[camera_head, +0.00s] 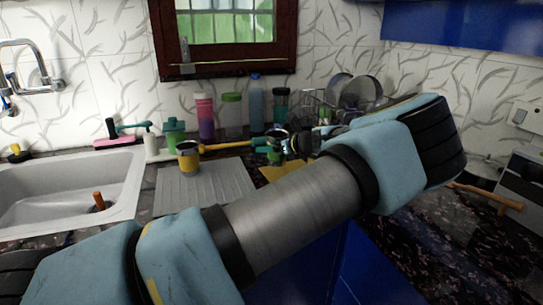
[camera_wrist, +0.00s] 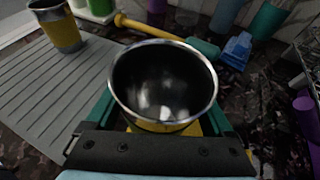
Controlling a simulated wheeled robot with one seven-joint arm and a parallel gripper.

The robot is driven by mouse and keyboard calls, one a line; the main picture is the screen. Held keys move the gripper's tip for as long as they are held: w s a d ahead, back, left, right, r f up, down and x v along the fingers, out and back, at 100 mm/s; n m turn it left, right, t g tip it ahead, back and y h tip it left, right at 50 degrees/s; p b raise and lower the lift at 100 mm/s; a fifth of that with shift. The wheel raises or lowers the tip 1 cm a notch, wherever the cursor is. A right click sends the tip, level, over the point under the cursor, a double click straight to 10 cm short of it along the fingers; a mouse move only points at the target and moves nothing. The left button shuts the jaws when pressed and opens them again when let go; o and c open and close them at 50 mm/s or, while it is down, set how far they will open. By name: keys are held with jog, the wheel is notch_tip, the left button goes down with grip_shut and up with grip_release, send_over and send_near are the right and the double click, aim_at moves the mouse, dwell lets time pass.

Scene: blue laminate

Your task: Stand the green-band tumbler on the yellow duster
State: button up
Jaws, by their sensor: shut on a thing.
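The green-band tumbler (camera_head: 274,153) is metal with a dark inside and a green band partly hidden by my gripper. In the wrist view its open mouth (camera_wrist: 163,85) faces the camera. My gripper (camera_head: 284,147) is shut on it, with a finger on each side. The yellow duster (camera_head: 270,174) lies on the counter just right of the grey draining mat, partly hidden by my arm. Yellow shows below the tumbler in the wrist view (camera_wrist: 209,127). The tumbler looks about upright over or near the duster; I cannot tell whether its base touches it.
A yellow-band tumbler (camera_head: 189,158) stands on the grey ridged draining mat (camera_head: 203,184). A yellow-handled tool (camera_head: 226,146) lies behind the held tumbler. Bottles (camera_head: 205,117) line the back wall, and a dish rack (camera_head: 318,108) stands behind my gripper. The sink (camera_head: 70,190) is left.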

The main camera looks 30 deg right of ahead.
aim_at(283, 156)
jog(key=shift+f+p, duration=0.45)
jog(key=shift+f, duration=1.5)
jog(key=shift+f, duration=0.15)
jog(key=o, duration=1.3)
jog(key=shift+r, duration=0.25)
jog(key=shift+s+d, duration=0.2)
jog(key=shift+s, duration=0.2)
jog(key=b+v, duration=0.3)
jog(key=v, duration=0.8)
jog(key=shift+s+a+r, duration=0.1)
jog(key=shift+s, duration=0.1)
